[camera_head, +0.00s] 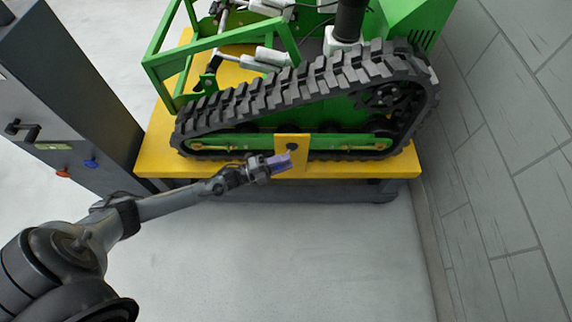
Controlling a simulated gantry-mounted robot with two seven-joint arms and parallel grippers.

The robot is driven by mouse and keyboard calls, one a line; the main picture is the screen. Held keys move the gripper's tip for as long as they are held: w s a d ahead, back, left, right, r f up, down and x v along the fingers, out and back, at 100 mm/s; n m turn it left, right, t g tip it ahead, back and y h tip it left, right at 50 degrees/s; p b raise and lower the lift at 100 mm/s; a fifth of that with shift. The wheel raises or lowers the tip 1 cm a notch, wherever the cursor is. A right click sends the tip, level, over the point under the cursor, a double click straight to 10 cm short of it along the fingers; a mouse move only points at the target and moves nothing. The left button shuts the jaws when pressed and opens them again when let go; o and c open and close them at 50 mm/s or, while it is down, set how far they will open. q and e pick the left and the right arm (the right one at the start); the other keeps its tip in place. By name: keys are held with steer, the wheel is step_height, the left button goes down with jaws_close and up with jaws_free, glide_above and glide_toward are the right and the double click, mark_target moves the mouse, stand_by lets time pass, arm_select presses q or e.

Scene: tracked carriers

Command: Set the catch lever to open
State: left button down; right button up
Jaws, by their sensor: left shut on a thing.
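My left arm reaches in from the lower left. The gripper covers part of the purple piece, and I cannot tell which position the lever is in. My right gripper is not in view.
The green carrier with black tracks stands on a yellow platform (160,150). A dark grey cabinet (60,90) with a handle and coloured knobs stands at the left. A grey panelled wall (500,150) closes off the right. The pale floor (300,260) in front is clear.

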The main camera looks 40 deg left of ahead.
arm_select(q)
steer(key=shift+a+m+g+h, duration=0.15)
steer(key=shift+m+g+h, duration=0.15)
steer(key=c, duration=0.9)
jaws_free()
steer(key=shift+s, duration=0.1)
steer(key=p+v, duration=0.1)
steer(key=v, duration=0.9)
steer(key=shift+s+a, duration=0.25)
